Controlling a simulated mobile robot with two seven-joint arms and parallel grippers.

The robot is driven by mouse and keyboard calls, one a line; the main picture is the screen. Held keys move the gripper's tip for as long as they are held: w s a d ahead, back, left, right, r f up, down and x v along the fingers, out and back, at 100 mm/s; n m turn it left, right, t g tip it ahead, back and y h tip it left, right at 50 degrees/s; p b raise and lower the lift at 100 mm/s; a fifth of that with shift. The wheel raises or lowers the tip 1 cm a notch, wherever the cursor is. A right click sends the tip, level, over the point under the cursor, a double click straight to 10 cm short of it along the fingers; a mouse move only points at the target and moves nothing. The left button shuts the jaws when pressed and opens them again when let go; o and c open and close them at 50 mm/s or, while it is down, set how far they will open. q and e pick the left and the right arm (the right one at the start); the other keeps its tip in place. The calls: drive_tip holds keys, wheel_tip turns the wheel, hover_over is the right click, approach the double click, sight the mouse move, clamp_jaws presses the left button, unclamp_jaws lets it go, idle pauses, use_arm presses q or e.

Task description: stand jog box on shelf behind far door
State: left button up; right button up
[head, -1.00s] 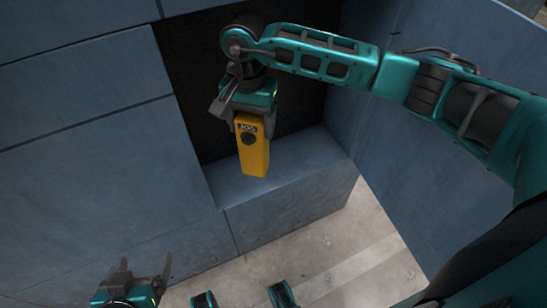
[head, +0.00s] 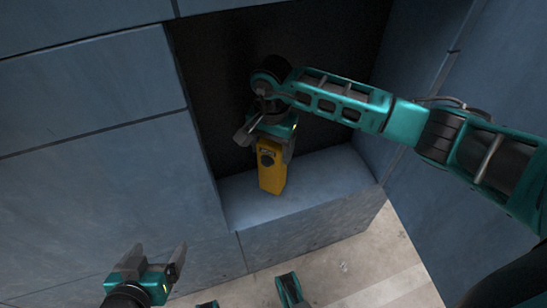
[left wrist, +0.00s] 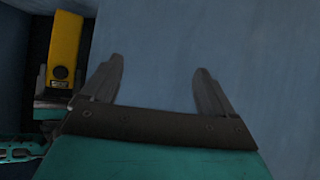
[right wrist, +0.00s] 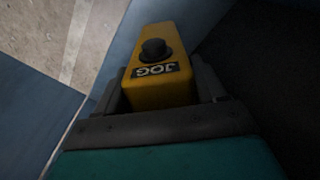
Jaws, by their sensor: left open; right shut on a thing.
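The jog box (head: 271,173) is a yellow block with a black knob and a JOG label. My right gripper (head: 270,145) is shut on its upper end and holds it upright, slightly tilted, in the dark recess. The box also shows between the fingers in the right wrist view (right wrist: 160,85) and at the upper left of the left wrist view (left wrist: 66,50). The blue-grey shelf (head: 315,185) is the ledge at the recess's bottom. The box's lower end appears over the shelf; I cannot tell whether it touches. My left gripper (head: 152,262) is open and empty at the lower left.
A large blue-grey panel (head: 100,180) stands left of the recess, and another blue panel (head: 490,90) stands to the right. The recess's back (head: 215,80) is dark. Pale floor (head: 370,265) shows below the shelf. Bare shelf lies right of the box.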

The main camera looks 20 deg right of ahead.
wheel_tip(320, 180, down, 3)
drive_tip(key=shift+r+b, duration=0.15)
drive_tip(key=shift+b, duration=0.2)
drive_tip(key=shift+f, duration=0.25)
use_arm(q)
drive_tip(key=shift+w+d+r, duration=0.1)
drive_tip(key=shift+w+d, duration=0.05)
drive_tip(key=shift+w, duration=0.15)
use_arm(e)
drive_tip(key=shift+r, duration=0.1)
drive_tip(key=shift+f, duration=0.25)
use_arm(q)
drive_tip(key=shift+f, duration=0.2)
use_arm(e)
drive_tip(key=o, duration=1.8)
drive_tip(key=shift+r, duration=0.2)
use_arm(q)
drive_tip(key=p, duration=0.1)
drive_tip(key=a+r+p, duration=0.1)
drive_tip(key=p, duration=0.1)
drive_tip(key=shift+s+r, duration=0.3)
use_arm(e)
wheel_tip(320, 180, up, 12)
